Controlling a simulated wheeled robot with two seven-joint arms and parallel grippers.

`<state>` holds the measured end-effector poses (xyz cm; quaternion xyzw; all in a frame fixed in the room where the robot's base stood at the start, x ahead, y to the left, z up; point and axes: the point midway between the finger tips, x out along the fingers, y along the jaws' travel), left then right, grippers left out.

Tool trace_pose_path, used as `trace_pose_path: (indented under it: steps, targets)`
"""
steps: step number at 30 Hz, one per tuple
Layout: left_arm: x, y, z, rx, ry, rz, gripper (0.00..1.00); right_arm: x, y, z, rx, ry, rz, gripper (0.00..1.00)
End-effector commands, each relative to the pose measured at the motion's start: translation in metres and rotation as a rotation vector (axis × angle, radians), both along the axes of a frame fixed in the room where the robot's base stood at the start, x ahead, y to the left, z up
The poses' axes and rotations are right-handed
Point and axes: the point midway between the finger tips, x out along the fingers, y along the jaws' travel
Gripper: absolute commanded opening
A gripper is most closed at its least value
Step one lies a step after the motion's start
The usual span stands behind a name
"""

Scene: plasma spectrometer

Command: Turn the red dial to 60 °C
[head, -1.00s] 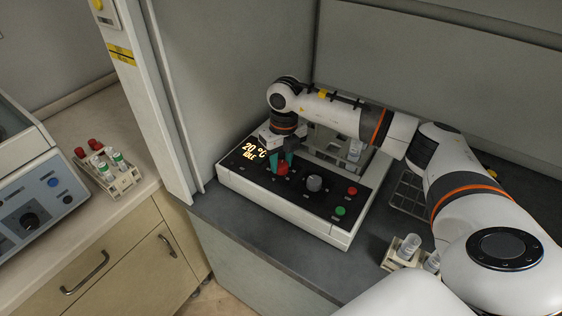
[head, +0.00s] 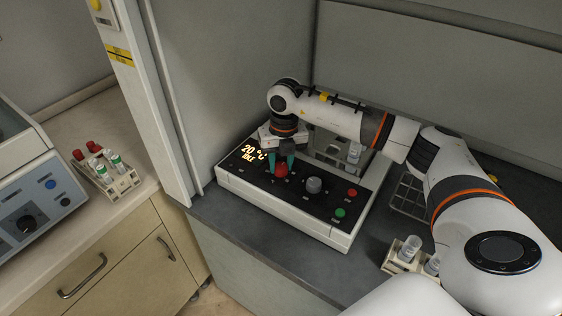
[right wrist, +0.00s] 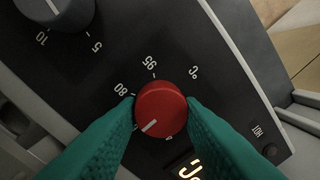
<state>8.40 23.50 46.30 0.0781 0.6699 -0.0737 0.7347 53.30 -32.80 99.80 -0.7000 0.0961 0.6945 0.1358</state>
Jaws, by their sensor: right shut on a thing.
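The red dial (head: 281,171) is on the dark top panel of the instrument (head: 335,236), left of a grey knob. In the right wrist view the red dial (right wrist: 160,106) has a white pointer line aimed to the lower left. Marks 80, 95 and °C are readable around it; other marks are hidden by the fingers. My right gripper (head: 281,160) comes down from above, its green fingers shut on the dial's two sides, as the right wrist view also shows (right wrist: 162,112). The display (head: 252,152) reads 20 °C, with IDLE below. My left gripper is not in view.
The grey knob (head: 314,185), a red button (head: 352,193) and a green button (head: 340,212) are on the same panel. A vial rack (head: 397,264) stands at the right. Another rack (head: 124,183) is on the left counter, beside another device (head: 30,190).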

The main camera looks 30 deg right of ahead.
Motion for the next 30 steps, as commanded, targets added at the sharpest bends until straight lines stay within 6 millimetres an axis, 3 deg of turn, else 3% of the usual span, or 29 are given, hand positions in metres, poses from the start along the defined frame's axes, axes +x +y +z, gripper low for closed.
trace_pose_path:
  steps: [3, 4, 8, 20, 30]
  targets:
    - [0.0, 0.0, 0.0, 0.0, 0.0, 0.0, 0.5, 0.002, -0.001, 0.003, 0.0, -0.008, -0.001, 0.11]
    - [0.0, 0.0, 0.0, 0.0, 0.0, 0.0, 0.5, 0.002, -0.001, 0.003, 0.0, -0.008, -0.001, 0.35]
    - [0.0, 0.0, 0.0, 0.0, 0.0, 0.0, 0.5, 0.001, -0.001, 0.002, 0.001, -0.007, -0.001, 0.55]
    - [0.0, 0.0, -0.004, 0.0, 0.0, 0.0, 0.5, 0.001, -0.001, 0.009, 0.0, -0.006, 0.001, 0.55]
    - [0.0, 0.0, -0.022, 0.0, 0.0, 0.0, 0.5, 0.0, -0.004, 0.076, 0.001, -0.01, 0.0, 0.55]
